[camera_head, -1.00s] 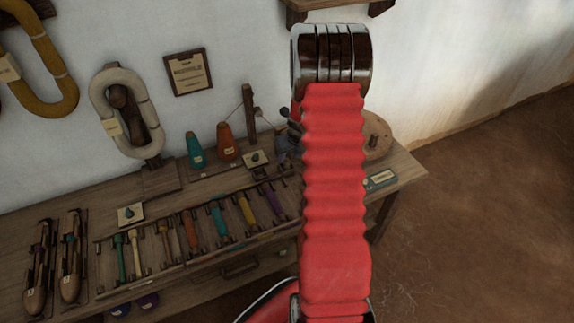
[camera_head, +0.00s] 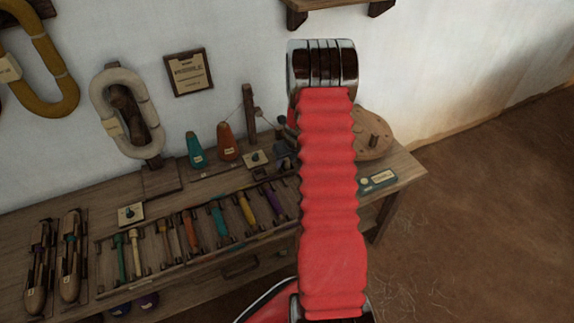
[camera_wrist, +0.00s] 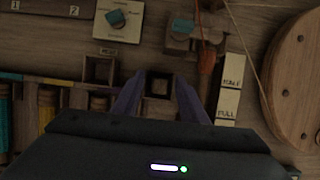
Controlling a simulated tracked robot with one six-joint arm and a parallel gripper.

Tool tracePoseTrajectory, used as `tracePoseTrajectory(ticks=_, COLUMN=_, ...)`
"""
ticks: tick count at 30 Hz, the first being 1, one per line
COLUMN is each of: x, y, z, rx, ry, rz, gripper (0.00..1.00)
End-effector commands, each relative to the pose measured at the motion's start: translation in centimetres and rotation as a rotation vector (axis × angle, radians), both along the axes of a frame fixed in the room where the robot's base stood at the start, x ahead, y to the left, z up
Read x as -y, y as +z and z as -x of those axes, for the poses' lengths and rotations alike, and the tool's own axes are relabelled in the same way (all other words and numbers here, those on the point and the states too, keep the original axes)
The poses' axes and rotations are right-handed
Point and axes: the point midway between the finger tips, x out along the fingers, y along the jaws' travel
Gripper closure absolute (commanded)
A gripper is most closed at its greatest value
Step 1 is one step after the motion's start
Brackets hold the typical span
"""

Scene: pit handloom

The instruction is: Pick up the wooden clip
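In the wrist view, a small dark wooden piece (camera_wrist: 158,84) with a squarish opening lies on the bench between my two fingers; it may be the wooden clip, but it is dim and I cannot be sure. A similar square wooden piece (camera_wrist: 100,69) lies just left of the left finger. My gripper (camera_wrist: 159,98) is open, with its dark fingers spread on either side of the first piece. I cannot tell whether they touch it. In the head view my red arm hides the gripper and this part of the bench.
The bench (camera_head: 110,200) stands against the wall. A rack of coloured bobbins (camera_head: 190,230) lies left of my arm. A round wooden disc (camera_head: 373,140) and a small teal-and-cream box (camera_head: 378,181) are right of it. Cone spools (camera_head: 228,142) stand behind. Cream labels (camera_wrist: 229,90) are right of my fingers.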

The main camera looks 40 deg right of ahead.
Motion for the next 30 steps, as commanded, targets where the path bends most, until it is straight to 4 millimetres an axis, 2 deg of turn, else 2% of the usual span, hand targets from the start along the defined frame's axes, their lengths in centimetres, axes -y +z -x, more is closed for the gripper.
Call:
tracePoseTrajectory(ticks=12, x=0.03, y=0.05, z=0.01, rx=0.000, ry=0.000, rz=0.000, gripper=0.61)
tracePoseTrajectory(ticks=30, x=0.04, y=0.07, z=0.01, rx=0.001, ry=0.000, rz=0.001, gripper=1.00)
